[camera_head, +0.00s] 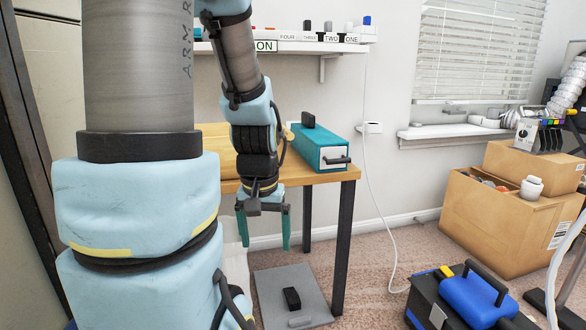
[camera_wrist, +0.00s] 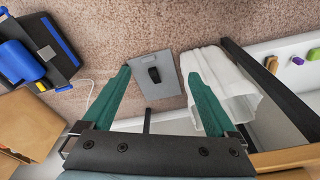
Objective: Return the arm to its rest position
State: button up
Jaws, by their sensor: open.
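My gripper (camera_head: 264,230) hangs down in front of the wooden table (camera_head: 330,175), with its two green fingers spread apart and nothing between them. It also shows in the wrist view (camera_wrist: 160,97), open and empty. Below it on the carpet lies a flat grey plate (camera_head: 270,283) with a black block (camera_head: 292,298) on it. The plate (camera_wrist: 150,63) and the block (camera_wrist: 154,75) also show in the wrist view, beyond the fingertips. My arm hides part of the table.
A teal box (camera_head: 318,150) with a black handle stands on the table, with a black block (camera_head: 308,120) on top. A labelled shelf (camera_head: 290,47) runs along the wall above. A blue and black toolbox (camera_head: 465,300) and cardboard boxes (camera_head: 505,220) stand on the right. A cable hangs between.

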notch_tip(320, 180, up, 38)
jog(key=s+a+p, duration=0.1)
jog(key=p, duration=3.7)
jog(key=shift+s, duration=0.2)
